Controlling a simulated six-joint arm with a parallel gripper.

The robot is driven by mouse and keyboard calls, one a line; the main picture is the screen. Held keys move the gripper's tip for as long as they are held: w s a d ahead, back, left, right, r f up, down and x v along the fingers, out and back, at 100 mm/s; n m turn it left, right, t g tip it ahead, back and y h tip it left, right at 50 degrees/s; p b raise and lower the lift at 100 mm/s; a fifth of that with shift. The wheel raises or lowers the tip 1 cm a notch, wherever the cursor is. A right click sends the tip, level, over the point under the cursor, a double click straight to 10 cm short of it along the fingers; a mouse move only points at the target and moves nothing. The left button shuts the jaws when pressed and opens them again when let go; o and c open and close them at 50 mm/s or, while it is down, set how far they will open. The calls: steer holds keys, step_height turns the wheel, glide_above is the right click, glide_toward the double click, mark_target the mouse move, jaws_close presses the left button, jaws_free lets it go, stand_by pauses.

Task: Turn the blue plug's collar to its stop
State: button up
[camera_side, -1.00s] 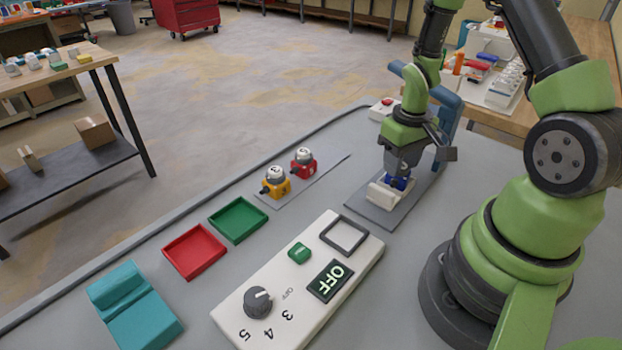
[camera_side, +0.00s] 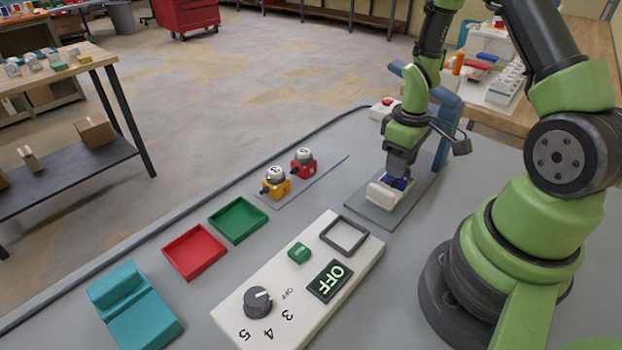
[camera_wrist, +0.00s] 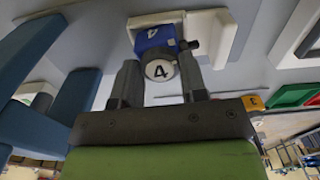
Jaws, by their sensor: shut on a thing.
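The blue plug (camera_wrist: 153,38) sits at a white socket box (camera_wrist: 205,22) in the wrist view, with a round white cap marked 4 (camera_wrist: 160,70) facing the camera. My gripper (camera_wrist: 159,75) is shut on the plug, one finger on each side of the capped round part. In the side view my gripper (camera_side: 398,180) points down at the white socket box (camera_side: 382,196) on a grey plate, and only a little of the blue plug (camera_side: 403,184) shows. The collar is mostly hidden between the fingers, so its angle to the stop cannot be told.
A yellow plug (camera_side: 275,184) and a red plug (camera_side: 303,165) stand on a grey strip. A white panel (camera_side: 230,312) with a knob and an OFF display is in front. Red (camera_side: 194,252) and green (camera_side: 238,220) trays lie left. A blue post (camera_side: 447,130) stands close behind my gripper.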

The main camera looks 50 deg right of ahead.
steer(key=shift+n, duration=1.8)
steer(key=o, duration=0.3)
steer(key=shift+n, duration=0.5)
steer(key=o, duration=1.1)
steer(key=shift+r, duration=3.05)
